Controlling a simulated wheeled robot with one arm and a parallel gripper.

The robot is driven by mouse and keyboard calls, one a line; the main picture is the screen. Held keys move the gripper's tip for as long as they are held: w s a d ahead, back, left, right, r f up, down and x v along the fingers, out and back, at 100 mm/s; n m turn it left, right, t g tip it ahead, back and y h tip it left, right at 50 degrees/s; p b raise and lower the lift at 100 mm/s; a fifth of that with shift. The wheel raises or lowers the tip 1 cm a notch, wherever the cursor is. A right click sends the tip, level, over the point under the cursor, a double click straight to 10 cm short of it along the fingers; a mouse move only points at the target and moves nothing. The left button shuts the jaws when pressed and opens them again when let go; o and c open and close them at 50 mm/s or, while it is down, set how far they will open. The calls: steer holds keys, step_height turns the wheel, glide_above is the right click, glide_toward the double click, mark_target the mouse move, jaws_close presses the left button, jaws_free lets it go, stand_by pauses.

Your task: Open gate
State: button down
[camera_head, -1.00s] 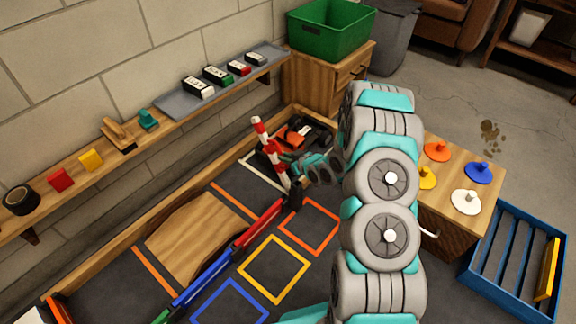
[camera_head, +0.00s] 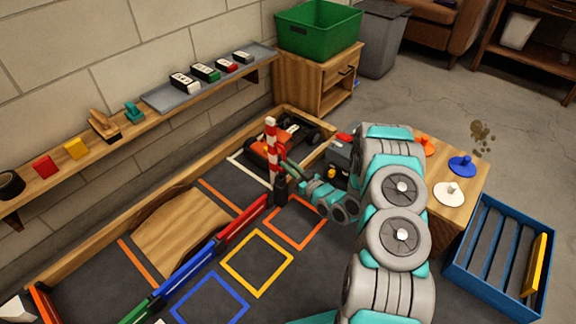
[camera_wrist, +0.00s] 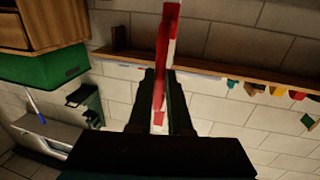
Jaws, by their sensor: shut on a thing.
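The gate is a red and white striped bar (camera_head: 271,140), standing nearly upright on a dark post (camera_head: 280,188) in the head view. My gripper (camera_head: 284,163) reaches it from the right, at the bar's lower half. In the wrist view the striped bar (camera_wrist: 167,45) runs up between the two dark fingers of my gripper (camera_wrist: 160,88), which are shut on it. The exact contact is partly hidden by the fingers.
An orange and black racecar (camera_head: 272,150) stands just behind the bar. A wooden ramp (camera_head: 188,228) and low coloured rails (camera_head: 205,268) lie to the left. A wooden wall shelf (camera_head: 55,180) runs along the wall. A cabinet (camera_head: 462,172) with coloured pieces is at right.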

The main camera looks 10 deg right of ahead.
steer(key=c, duration=0.8)
jaws_free()
steer(key=shift+c, duration=0.2)
steer(key=v, duration=0.7)
steer(key=shift+s+d, duration=0.15)
steer(key=shift+s, duration=0.25)
